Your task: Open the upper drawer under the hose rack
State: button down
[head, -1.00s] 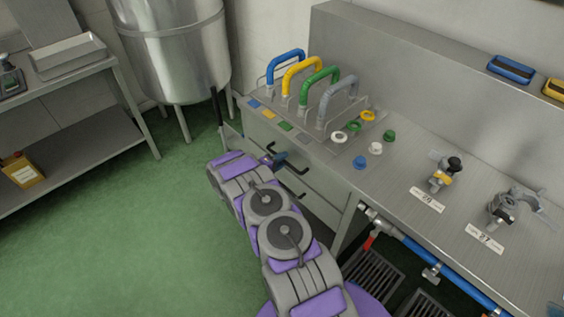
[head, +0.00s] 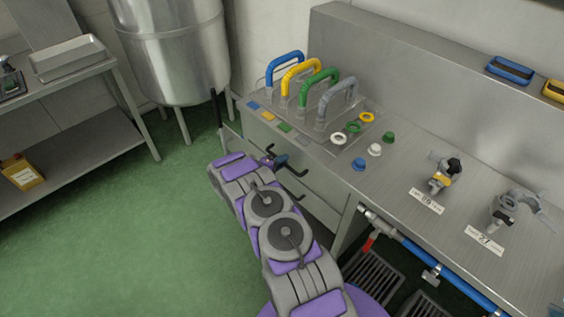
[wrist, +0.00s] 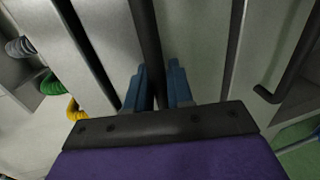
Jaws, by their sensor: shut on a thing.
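The hose rack stands on the steel counter with blue, yellow, green and grey looped hoses (head: 318,78). Below it is a grey drawer cabinet with an upper drawer (head: 315,175) and a lower drawer (head: 318,205). My gripper (head: 275,160) is at the upper drawer's front. In the wrist view, my gripper's blue fingers (wrist: 158,88) are shut on the dark bar handle (wrist: 147,40) of the upper drawer. The lower drawer's dark handle (wrist: 290,65) is to the right, apart from my fingers. My arm hides part of the cabinet; I cannot tell whether the upper drawer is out at all.
A steel tank (head: 180,50) on legs stands behind left, and a steel table (head: 75,70) is at far left. Valves (head: 440,175) sit on the counter at right, with a blue pipe (head: 415,250) below. Green floor (head: 130,240) is open on the left.

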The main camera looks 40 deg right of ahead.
jog(key=shift+a+f, duration=0.1)
jog(key=f+p+v, duration=0.1)
jog(key=f+v, duration=0.1)
jog(key=v, duration=0.9)
jog(key=a+f+p+v, duration=0.1)
jog(key=f+v, duration=0.1)
jog(key=v, duration=1)
jog(key=shift+a+f+p, duration=0.3)
jog(key=shift+f+p, duration=0.05)
jog(key=shift+f, duration=0.05)
jog(key=c, duration=1.1)
grip_release()
jog(key=shift+r, duration=0.1)
jog(key=p+v, duration=0.2)
jog(key=v, duration=1.5)
jog(key=shift+w+a+p, duration=0.15)
jog(key=shift+a+p, duration=0.05)
jog(key=shift+p, duration=0.15)
